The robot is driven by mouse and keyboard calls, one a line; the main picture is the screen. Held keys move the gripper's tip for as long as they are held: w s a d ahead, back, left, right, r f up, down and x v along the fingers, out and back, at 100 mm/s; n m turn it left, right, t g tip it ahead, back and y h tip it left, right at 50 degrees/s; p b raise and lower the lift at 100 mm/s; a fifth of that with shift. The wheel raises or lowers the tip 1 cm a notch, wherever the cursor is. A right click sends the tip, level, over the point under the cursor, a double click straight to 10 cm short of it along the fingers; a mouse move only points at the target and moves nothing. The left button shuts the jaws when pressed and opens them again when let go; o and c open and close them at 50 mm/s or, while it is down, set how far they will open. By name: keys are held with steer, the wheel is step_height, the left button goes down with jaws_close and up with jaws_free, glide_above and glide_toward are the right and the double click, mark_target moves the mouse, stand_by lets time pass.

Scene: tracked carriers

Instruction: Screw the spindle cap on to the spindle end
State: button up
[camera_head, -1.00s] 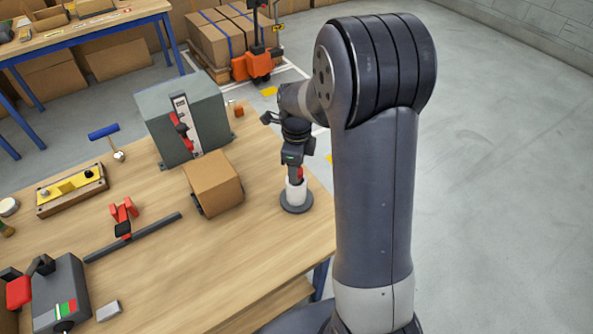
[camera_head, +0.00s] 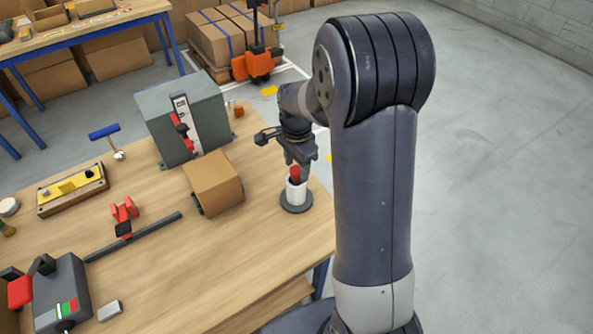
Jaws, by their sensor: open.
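A white upright cylinder on a dark round base (camera_head: 297,208) stands near the right edge of the wooden bench. A red piece (camera_head: 295,173) shows at its top, upright; it looks like the spindle cap, but I cannot tell for sure, nor whether it is seated on a thread. My gripper (camera_head: 297,165) points down right over the red piece and is open around or just above it. The small size hides whether the fingers touch it. I cannot make out a separate spindle end.
A dark bar with a red clamp (camera_head: 135,237) lies further left. The bench's front middle (camera_head: 210,265) is clear.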

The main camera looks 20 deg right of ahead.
steer(key=n, duration=0.9)
steer(key=shift+c, duration=0.3)
steer(key=c, duration=0.7)
steer(key=m, duration=0.2)
steer(key=shift+m, duration=0.4)
steer(key=shift+c, duration=0.2)
steer(key=m, duration=0.4)
steer(key=shift+m, duration=1.3)
